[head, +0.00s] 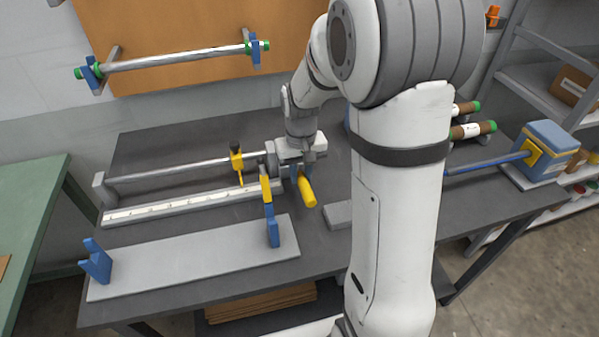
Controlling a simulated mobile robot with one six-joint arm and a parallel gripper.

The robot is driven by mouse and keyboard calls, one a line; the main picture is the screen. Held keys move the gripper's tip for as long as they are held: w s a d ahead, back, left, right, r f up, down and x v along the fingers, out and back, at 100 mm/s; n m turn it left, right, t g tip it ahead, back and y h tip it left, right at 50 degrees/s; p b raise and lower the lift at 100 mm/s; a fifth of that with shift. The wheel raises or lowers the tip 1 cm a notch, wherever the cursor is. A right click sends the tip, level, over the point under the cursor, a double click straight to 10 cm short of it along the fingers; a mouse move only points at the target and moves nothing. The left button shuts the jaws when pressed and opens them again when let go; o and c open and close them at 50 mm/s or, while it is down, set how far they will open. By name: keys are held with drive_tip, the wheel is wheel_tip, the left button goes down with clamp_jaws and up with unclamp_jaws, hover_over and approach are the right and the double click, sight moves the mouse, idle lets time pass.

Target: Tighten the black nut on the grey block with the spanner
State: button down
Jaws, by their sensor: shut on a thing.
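My gripper (302,172) points down over the right end of the measuring rail on the dark bench. It is shut on a thick yellow handle (307,191), which seems to be the spanner's; the spanner's head is not clear. A pale grey block (318,140) stands right behind my gripper, at the end of the metal rod. I cannot make out the black nut; my gripper and wrist cover that area. Whether the spanner touches a nut cannot be told.
A yellow slider (237,163) with a black knob sits on the rod (165,172). A grey plate (190,262) with blue V-holders (97,262) lies in front. A blue box (545,150) with a blue bar stands at right. My arm hides the bench's middle right.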

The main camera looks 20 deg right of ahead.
drive_tip(key=shift+r, duration=0.15)
drive_tip(key=shift+r+p, duration=1.8)
drive_tip(key=shift+r, duration=0.6)
drive_tip(key=shift+f, duration=0.1)
